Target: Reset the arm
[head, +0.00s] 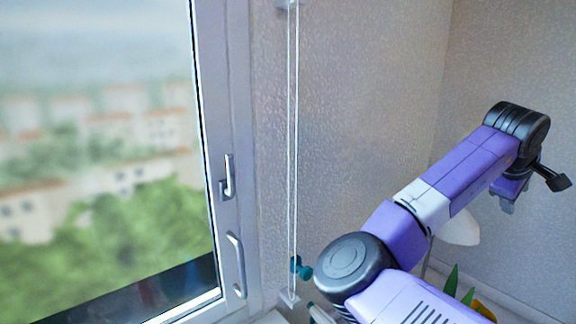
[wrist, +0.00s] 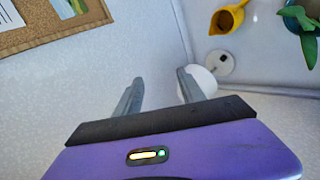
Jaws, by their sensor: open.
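My gripper (wrist: 158,84) is open and empty in the wrist view, its two grey fingers spread apart with plain pale wall between them. In the head view my purple arm reaches up to the right, and my gripper (head: 507,203) hangs below the black wrist joint, partly hidden. A white lamp (wrist: 204,80) shows just behind the right finger in the wrist view. Its shade (head: 458,228) shows beneath my forearm in the head view.
A closed window (head: 222,130) with a blind cord (head: 293,150) is at the left. A yellow watering can (wrist: 227,18) and a green plant (wrist: 308,42) stand at the wrist view's upper right. A corkboard (wrist: 50,27) is upper left. A teal object (head: 300,268) sits beside my arm.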

